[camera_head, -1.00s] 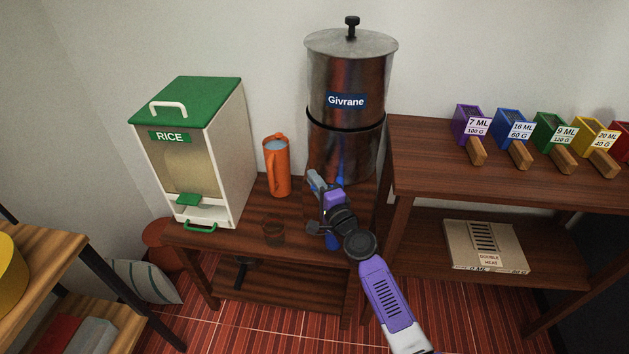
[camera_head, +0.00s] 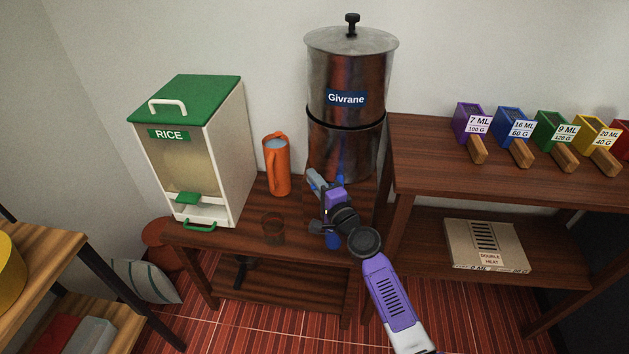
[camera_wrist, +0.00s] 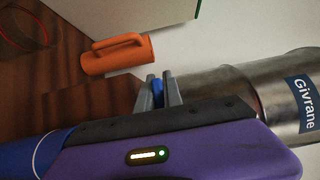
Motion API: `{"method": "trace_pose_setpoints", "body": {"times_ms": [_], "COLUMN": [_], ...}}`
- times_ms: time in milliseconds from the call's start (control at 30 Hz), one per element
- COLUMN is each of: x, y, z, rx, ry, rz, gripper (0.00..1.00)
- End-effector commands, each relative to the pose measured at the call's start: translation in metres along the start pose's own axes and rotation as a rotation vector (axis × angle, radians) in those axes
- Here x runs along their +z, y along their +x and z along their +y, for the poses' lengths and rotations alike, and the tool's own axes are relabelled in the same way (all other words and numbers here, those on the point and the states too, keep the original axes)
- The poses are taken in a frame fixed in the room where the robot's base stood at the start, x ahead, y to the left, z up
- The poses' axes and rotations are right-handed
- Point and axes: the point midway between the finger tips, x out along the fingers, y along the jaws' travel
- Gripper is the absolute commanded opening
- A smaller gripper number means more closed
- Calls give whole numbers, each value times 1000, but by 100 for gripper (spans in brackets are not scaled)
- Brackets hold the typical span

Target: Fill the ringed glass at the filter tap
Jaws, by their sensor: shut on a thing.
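The steel Givrane filter (camera_head: 345,80) stands on the low dark wooden table; it also shows at the right of the wrist view (camera_wrist: 300,70). My gripper (camera_head: 318,182) is at the front of the filter's lower part. In the wrist view its fingers (camera_wrist: 158,92) are shut on a narrow blue piece, which looks like the tap's lever (camera_wrist: 158,94). The tap's spout is hidden behind my gripper. A dark see-through glass (camera_head: 273,228) stands upright on the table, left of my gripper and apart from it. I cannot make out its contents.
An orange pitcher (camera_head: 277,165) stands left of the filter. The white and green rice dispenser (camera_head: 190,150) is farther left. A higher table (camera_head: 430,170) on the right holds several coloured scoops. The low table's front edge is close to the glass.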

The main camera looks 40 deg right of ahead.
Motion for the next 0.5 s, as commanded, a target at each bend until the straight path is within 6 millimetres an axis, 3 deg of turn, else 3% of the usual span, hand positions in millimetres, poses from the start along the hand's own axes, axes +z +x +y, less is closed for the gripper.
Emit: {"method": "trace_pose_setpoints", "body": {"times_ms": [500], "x": [7], "y": [-9], "z": [1], "rx": [2], "ry": [0], "rz": [-168], "gripper": [0]}}
